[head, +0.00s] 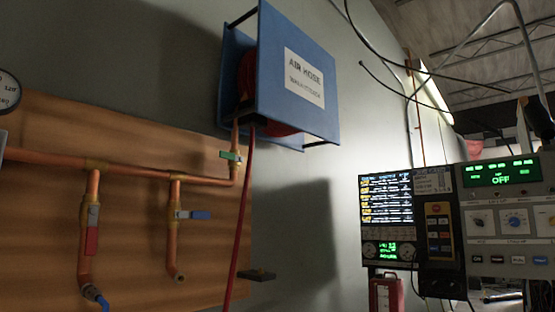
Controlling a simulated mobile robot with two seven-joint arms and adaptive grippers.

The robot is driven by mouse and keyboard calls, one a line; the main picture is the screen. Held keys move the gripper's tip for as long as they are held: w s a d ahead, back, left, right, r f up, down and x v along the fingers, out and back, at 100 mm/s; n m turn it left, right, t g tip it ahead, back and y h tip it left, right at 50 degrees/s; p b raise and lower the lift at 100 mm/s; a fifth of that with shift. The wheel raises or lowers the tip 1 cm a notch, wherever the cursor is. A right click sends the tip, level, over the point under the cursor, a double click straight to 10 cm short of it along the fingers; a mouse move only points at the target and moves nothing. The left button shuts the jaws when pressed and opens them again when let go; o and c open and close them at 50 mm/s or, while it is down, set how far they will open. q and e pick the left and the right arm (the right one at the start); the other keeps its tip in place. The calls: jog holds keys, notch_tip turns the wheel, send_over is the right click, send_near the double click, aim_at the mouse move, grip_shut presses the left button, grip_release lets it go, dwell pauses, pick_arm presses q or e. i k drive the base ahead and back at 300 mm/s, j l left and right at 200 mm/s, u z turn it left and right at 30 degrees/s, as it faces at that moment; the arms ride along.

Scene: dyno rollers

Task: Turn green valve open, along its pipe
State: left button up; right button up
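The green valve (231,156) is a small green lever on the upright copper pipe (236,136) that rises towards the blue air hose reel. Its lever looks roughly level, lying across the upright pipe. The valve is at the upper right of the wooden board (50,205). Nothing touches it, and no gripper shows in the head view.
A red-handled valve (91,241) and a blue-handled valve (199,215) are on lower pipe branches. The blue hose reel box (294,70) juts out above, and a red hose (240,225) hangs beside the green valve. Control panels (508,222) stand at right.

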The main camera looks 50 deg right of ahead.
aim_at(224, 155)
jog(key=z, duration=1.3)
